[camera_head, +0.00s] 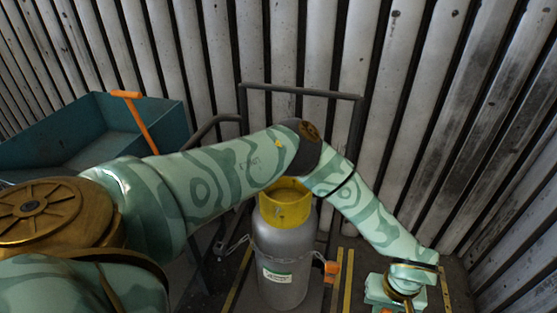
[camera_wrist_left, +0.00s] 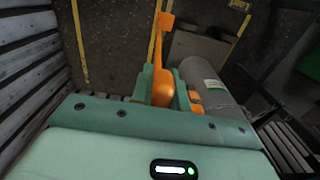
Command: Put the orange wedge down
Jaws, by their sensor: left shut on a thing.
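My left gripper (camera_wrist_left: 163,92) is shut on an orange thing, taken to be the orange wedge (camera_wrist_left: 162,84). In the left wrist view its rounded body sits between the two green fingers, and a thin orange stem with a squarish end reaches up from it over the dark floor. I cannot tell whether it touches the floor. My right gripper is not in view.
A grey gas cylinder (camera_head: 282,262) with a yellow collar (camera_head: 286,203) stands left of my gripper, with an orange piece (camera_head: 330,270) beside it. A teal cart (camera_head: 80,135) with an orange handle (camera_head: 128,95) stands at left. Ribbed metal walls (camera_head: 400,80) close off back and right.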

